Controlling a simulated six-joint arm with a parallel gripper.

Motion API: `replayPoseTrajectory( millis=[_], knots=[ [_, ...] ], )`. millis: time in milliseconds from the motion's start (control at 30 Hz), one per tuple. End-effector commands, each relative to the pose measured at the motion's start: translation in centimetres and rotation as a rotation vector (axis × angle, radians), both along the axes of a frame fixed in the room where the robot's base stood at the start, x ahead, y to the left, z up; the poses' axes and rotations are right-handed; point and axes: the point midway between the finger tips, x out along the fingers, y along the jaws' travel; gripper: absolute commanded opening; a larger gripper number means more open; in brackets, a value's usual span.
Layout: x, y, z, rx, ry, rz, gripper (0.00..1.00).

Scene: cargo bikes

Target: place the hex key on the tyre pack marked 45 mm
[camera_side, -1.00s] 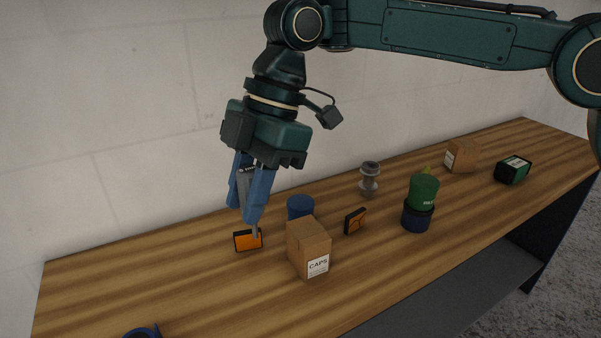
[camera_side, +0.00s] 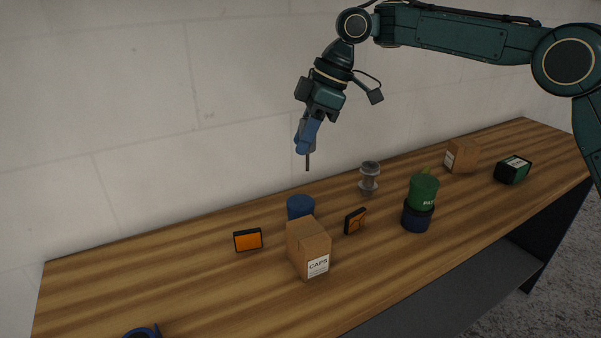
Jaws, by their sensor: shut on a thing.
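My gripper (camera_side: 305,148) is high above the back of the bench, near the wall, with its blue fingers pointing down. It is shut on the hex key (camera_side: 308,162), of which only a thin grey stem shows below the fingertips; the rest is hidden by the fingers. No 45 mm mark is readable in this view. A dark box with a green face and white label (camera_side: 513,170) and a brown carton with a white label (camera_side: 461,156) stand at the far right; their print is too small to read.
A brown CAPS box (camera_side: 308,248) stands mid-bench before a blue cylinder (camera_side: 300,206). Two orange-and-black blocks (camera_side: 248,240) (camera_side: 355,221) flank it. A green tub (camera_side: 423,192) sits on a dark blue one (camera_side: 416,217). A clear grey spool-like thing (camera_side: 369,178) stands behind. The left bench is mostly clear.

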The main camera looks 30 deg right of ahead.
Motion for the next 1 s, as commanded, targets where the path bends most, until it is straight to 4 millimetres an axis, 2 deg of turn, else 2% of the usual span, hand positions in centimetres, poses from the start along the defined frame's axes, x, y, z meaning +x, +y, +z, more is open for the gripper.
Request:
replayPoseTrajectory(
  millis=[33,200,500,767,1000],
  knots=[
    [1.1,-2.0,-0.2,0.0,0.001,-0.057,0.04],
    [3.7,-8.0,-0.6,0.0,0.002,-0.225,0.04],
    [6.6,-19.1,-1.4,0.0,0.005,-0.519,0.04],
    [7.3,-29.1,-2.0,0.0,0.004,-0.766,0.04],
    [6.4,-38.2,-2.6,0.0,0.003,-0.988,0.04]
  ],
)
